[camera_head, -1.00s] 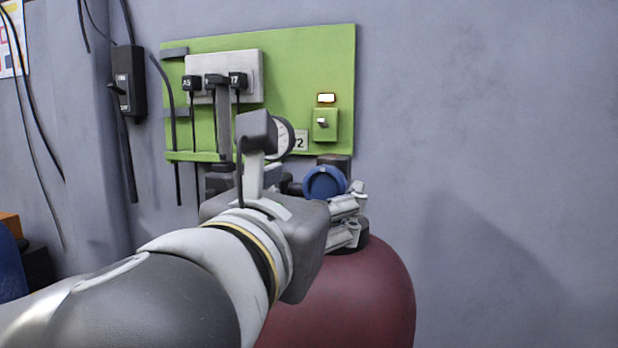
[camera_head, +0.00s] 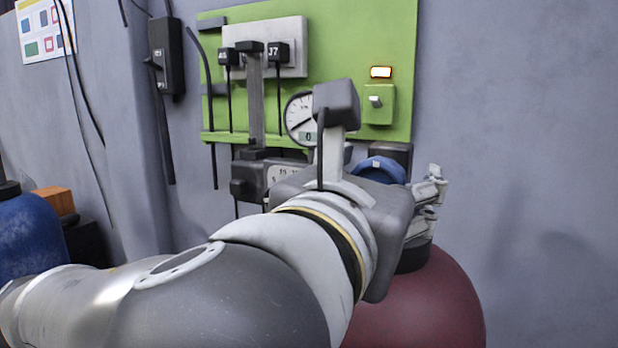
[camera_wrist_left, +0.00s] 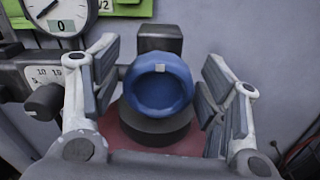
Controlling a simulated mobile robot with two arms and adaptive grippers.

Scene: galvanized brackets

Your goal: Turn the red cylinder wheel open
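The red cylinder (camera_head: 428,305) stands against the wall at the lower right of the head view, partly hidden by my left arm. Its wheel is blue (camera_head: 384,169) and sits on top, partly hidden behind my left gripper. In the left wrist view the whole round wheel (camera_wrist_left: 160,83) shows, with a small pale mark at its upper rim. My left gripper (camera_head: 430,204) is at the wheel. In the left wrist view its fingers (camera_wrist_left: 158,95) are open, one on each side of the wheel, with a gap on both sides. My right gripper is not in view.
A green panel (camera_head: 385,40) with plugs, a switch and a lit lamp hangs behind the cylinder. A dial gauge (camera_head: 301,119) and a dark block with a scale (camera_head: 282,173) are left of the wheel. A blue cylinder (camera_head: 30,235) stands at far left. The right wall is clear.

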